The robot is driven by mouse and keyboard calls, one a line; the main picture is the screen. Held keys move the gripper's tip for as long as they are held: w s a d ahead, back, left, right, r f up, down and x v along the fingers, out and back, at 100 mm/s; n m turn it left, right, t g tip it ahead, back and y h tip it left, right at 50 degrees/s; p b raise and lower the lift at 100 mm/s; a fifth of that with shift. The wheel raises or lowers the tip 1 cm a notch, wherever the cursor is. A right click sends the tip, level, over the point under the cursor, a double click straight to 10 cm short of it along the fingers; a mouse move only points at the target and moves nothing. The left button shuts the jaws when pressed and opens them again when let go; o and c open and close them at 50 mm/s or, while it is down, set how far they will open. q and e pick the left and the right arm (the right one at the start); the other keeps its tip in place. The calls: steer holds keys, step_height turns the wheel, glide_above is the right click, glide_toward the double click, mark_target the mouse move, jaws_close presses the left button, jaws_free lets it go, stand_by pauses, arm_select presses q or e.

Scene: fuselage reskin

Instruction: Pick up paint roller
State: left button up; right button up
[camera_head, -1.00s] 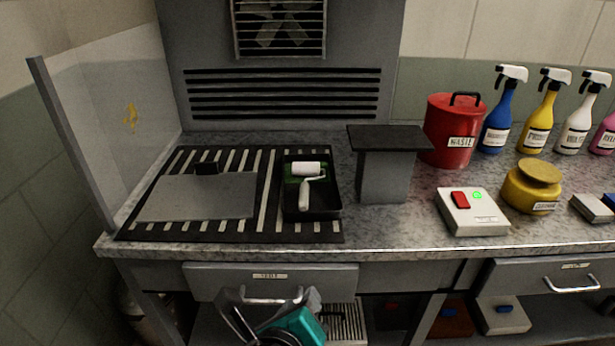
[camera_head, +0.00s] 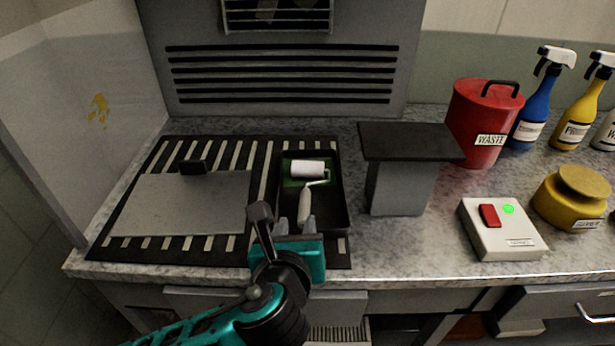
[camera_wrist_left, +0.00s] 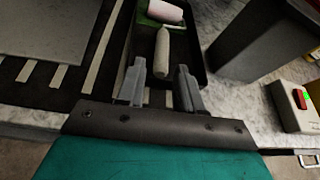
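The paint roller (camera_head: 307,170) lies in a black tray (camera_head: 338,206), with its white sleeve at the far end on green paint and its pale handle (camera_head: 304,203) pointing toward me. My left gripper (camera_head: 295,226) is at the near edge of the tray, by the end of the handle. In the left wrist view, the two grey fingers (camera_wrist_left: 159,85) are apart, and the roller handle (camera_wrist_left: 163,54) lies ahead of and between them, with nothing gripped. My right gripper is not in view.
A flat grey panel (camera_head: 180,205) with a black knob lies on the striped mat left of the tray. A grey stand (camera_head: 397,190) with a dark top is close on the right. A red waste can (camera_head: 480,125), a switch box (camera_head: 500,230) and spray bottles stand farther right.

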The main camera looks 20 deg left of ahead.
mark_target(304, 207)
arm_select(q)
steer(key=x, duration=0.8)
steer(key=shift+d+f, duration=0.2)
jaws_close()
